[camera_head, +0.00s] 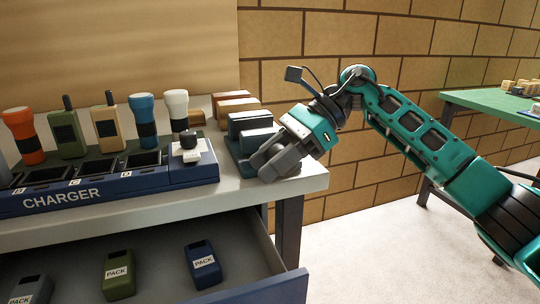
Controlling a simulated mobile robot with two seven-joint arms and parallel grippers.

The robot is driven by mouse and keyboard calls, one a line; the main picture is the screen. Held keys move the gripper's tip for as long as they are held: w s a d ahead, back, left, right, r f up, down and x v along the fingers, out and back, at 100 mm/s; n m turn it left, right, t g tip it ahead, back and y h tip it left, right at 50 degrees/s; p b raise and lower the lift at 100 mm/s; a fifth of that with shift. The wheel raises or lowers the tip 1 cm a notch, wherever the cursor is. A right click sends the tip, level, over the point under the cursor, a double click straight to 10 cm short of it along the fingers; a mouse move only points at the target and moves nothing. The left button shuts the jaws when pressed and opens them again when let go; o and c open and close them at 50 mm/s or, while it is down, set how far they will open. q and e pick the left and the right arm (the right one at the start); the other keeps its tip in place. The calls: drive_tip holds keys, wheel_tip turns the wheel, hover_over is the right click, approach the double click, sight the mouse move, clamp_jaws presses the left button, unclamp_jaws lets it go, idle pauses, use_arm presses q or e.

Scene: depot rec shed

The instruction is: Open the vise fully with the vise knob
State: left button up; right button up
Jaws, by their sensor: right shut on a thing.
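The dark teal vise (249,123) stands on the grey-white bench near its right end, with its blocky jaws side by side and its base on the bench top. How wide the gap between the jaws is I cannot tell. My right gripper (268,164) reaches in from the right at the vise's near right side, low over the bench. Its grey fingers are shut on the vise knob, which they hide. My left gripper is not in view.
Brown blocks (237,104) lie behind the vise. Below, an open drawer (235,290) holds several packs. A green table (490,102) stands right.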

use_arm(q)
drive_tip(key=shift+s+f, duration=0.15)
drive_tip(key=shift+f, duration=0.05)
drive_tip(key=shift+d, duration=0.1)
use_arm(e)
drive_tip(key=o, duration=1)
drive_tip(key=shift+c, duration=0.2)
use_arm(q)
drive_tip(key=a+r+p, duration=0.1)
drive_tip(key=p, duration=0.2)
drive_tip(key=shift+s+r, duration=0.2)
use_arm(e)
drive_tip(key=v, duration=1.3)
